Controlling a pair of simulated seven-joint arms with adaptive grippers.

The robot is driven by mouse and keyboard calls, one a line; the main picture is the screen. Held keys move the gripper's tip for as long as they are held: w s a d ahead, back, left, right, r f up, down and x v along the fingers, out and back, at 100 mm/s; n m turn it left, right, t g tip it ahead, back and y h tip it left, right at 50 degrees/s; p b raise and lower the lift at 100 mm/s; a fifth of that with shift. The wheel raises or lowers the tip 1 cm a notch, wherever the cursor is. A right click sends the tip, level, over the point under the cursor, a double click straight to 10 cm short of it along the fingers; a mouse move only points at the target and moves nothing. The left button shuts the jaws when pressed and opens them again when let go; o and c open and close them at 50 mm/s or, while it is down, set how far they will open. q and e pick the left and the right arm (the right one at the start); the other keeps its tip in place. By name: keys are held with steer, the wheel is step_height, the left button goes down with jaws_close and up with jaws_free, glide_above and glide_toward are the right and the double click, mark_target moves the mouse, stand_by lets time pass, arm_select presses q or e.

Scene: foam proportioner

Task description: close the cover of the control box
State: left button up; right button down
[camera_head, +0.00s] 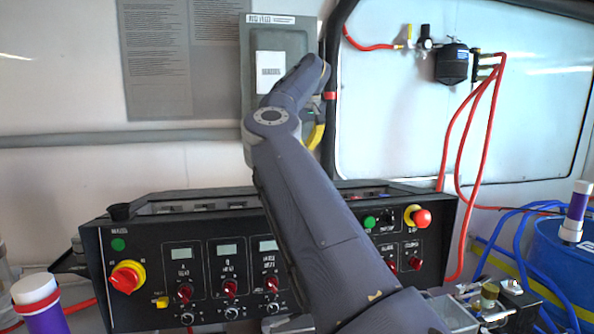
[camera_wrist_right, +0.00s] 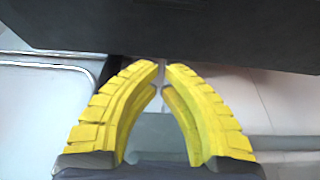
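A grey box (camera_head: 285,38) with a white label on its front, which looks like the control box, hangs on the back wall at upper middle. My right forearm and wrist hide much of its lower and right part. I cannot tell how far its cover stands open. My right gripper (camera_head: 316,135) is beside the box's lower right, mostly hidden behind my wrist. In the right wrist view its yellow fingers (camera_wrist_right: 162,67) meet almost tip to tip with nothing between them. A dark surface (camera_wrist_right: 200,30) lies just beyond the tips; contact is unclear. My left gripper is not in view.
A black control panel (camera_head: 130,295) with knobs and displays stands below. A dark pipe runs right of the grey box. Red hoses (camera_head: 487,110), a black canister (camera_head: 451,64) and a blue drum (camera_head: 562,255) are at right. A purple cylinder (camera_head: 45,315) stands at lower left.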

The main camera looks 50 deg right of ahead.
steer(key=x, duration=0.9)
steer(key=shift+a+f, duration=0.2)
steer(key=shift+f, duration=0.2)
steer(key=shift+a+f, duration=0.15)
steer(key=shift+s+a+r, duration=0.2)
steer(key=shift+s+a, duration=0.35)
steer(key=shift+s, duration=0.1)
steer(key=shift+s+a+r, duration=0.15)
steer(key=shift+s+a, duration=0.4)
steer(key=shift+s, duration=0.15)
steer(key=shift+s, duration=0.15)
